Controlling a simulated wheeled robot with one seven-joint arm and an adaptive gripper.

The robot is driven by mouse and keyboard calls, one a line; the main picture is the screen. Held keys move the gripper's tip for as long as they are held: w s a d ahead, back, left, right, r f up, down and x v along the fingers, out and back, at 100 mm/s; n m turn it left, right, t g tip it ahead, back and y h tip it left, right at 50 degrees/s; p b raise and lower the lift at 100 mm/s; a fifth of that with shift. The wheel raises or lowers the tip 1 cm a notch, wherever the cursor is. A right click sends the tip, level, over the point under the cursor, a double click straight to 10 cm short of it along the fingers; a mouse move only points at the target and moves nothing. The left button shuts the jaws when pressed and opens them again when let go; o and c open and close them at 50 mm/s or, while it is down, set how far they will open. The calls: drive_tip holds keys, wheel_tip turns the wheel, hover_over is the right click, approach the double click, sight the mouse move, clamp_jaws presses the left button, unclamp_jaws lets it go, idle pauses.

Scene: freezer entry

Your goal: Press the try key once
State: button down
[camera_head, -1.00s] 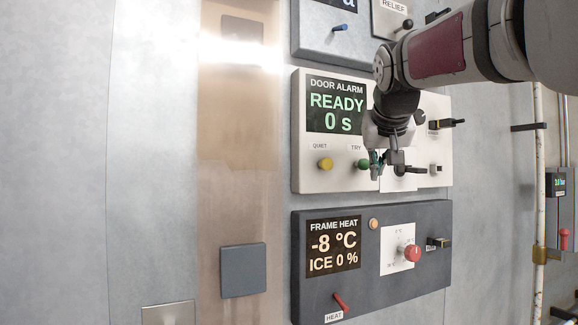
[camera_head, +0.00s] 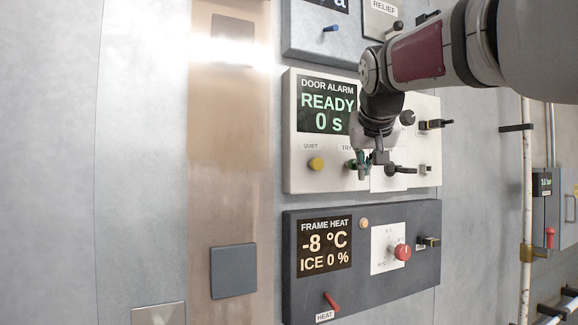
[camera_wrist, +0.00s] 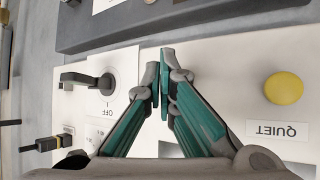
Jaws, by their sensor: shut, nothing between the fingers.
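The white door alarm panel (camera_head: 292,150) shows READY 0 s on its screen (camera_head: 327,106). The green try key (camera_head: 350,164) sits under its TRY label (camera_head: 347,148), partly covered by my gripper in the head view. My gripper (camera_head: 363,168) is shut and empty, its tips right at the key's right side in that picture. In the wrist view my gripper (camera_wrist: 165,65) points at the panel face, and the try key is hidden behind the fingers. I cannot tell whether the tips touch the key.
The yellow quiet key (camera_head: 316,164) is left of the try key; it also shows in the wrist view (camera_wrist: 284,88). A black rotary switch (camera_wrist: 90,80) stands out on the other side. The dark frame heat panel (camera_head: 300,290) with a red knob (camera_head: 402,252) is below.

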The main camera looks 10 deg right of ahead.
drive_tip(key=shift+w+a, duration=0.1)
drive_tip(key=shift+w, duration=0.35)
idle(0.4)
drive_tip(key=shift+s, duration=0.15)
drive_tip(key=shift+s+d, duration=0.2)
drive_tip(key=shift+s, duration=0.6)
drive_tip(key=s, duration=0.1)
drive_tip(key=s+p, duration=0.1)
drive_tip(key=s, duration=0.1)
drive_tip(key=s+d, duration=0.1)
drive_tip(key=s, duration=0.1)
idle(0.4)
idle(0.7)
